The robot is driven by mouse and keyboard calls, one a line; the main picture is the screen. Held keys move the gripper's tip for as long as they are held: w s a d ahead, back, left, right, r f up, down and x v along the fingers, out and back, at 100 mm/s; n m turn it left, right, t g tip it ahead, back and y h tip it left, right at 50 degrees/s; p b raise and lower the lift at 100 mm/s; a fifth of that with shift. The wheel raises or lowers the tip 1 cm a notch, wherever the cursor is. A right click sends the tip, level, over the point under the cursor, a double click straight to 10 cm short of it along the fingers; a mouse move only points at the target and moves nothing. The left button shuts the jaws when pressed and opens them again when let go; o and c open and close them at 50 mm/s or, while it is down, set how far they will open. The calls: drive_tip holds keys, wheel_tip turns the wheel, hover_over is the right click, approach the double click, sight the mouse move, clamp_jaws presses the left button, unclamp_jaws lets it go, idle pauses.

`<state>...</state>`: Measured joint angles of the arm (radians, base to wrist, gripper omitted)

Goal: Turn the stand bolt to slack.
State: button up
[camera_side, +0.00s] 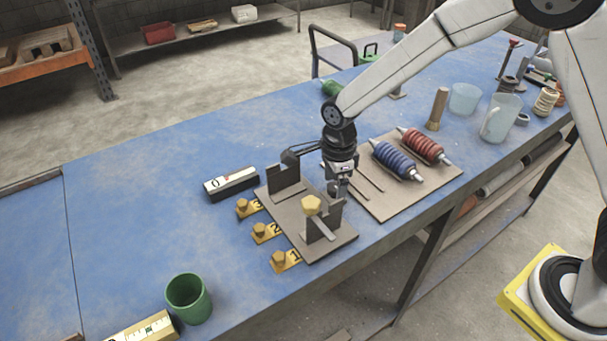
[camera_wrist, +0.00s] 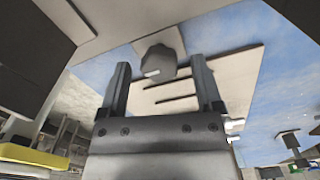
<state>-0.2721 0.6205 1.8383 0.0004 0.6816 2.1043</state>
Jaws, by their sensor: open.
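The stand (camera_side: 290,230) is a grey-brown base plate with upright plates on the blue bench. A yellow faceted knob (camera_side: 312,205) sits at its near upright. A dark grey, faceted bolt head (camera_wrist: 158,62) with a white mark shows in the wrist view, between my fingertips in the picture; I cannot tell whether they touch it. It is not clearly seen in the side view. My gripper (camera_side: 340,188) points down just right of the near upright, open, with nothing seen held in it.
Yellow bolts on tags 1 (camera_side: 283,260), 2 and 3 line the stand's left side. A black-and-white block (camera_side: 231,183) lies behind them. A board (camera_side: 385,207) with blue (camera_side: 395,160) and red (camera_side: 422,146) coils is at right. A green cup (camera_side: 188,300) stands front left.

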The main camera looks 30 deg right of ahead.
clamp_jaws()
